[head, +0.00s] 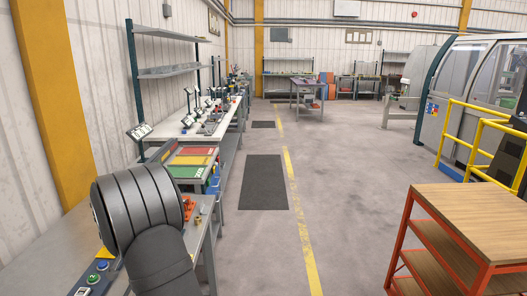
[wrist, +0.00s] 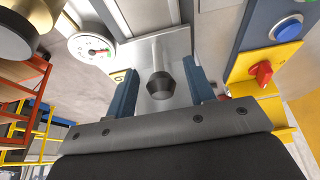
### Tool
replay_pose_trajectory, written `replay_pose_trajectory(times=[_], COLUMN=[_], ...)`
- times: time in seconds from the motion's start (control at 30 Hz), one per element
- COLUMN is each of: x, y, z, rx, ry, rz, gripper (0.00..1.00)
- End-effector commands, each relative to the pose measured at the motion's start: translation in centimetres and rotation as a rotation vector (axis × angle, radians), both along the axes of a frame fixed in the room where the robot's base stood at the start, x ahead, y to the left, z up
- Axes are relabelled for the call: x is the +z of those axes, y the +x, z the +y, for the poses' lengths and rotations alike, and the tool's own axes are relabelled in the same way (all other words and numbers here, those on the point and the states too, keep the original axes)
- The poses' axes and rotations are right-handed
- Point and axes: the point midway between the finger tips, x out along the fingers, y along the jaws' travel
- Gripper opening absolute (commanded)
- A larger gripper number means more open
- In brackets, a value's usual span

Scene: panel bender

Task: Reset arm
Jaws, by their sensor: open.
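My gripper (wrist: 161,82) shows in the wrist view as two blue fingers standing well apart. A dark tapered knob (wrist: 160,86) on a grey metal plate (wrist: 165,50) appears between the fingers, with a gap on each side. I cannot tell how far it is beyond the fingertips. In the head view my dark grey arm covers part of the near left workbench (head: 55,250), and the gripper itself is hidden.
The wrist view shows a dial gauge (wrist: 92,46), a blue button (wrist: 288,28) and a red rotary switch (wrist: 261,73) close by. A wooden-topped red cart (head: 470,215) stands right. The floor aisle (head: 340,170) is clear.

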Motion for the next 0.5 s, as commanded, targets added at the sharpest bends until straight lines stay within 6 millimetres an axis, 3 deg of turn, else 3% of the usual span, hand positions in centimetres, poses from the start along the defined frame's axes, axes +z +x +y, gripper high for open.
replay_pose_trajectory(times=[0.13,0.33,0.5], x=[-2.8,-2.3,1.1], y=[1.1,-3.5,-4.5], z=[-0.1,0.0,0.1], rx=[-0.001,0.003,-0.001], ry=[-0.003,0.0,0.004], rz=[0.002,0.001,-0.003], gripper=[0.49,0.49,0.49])
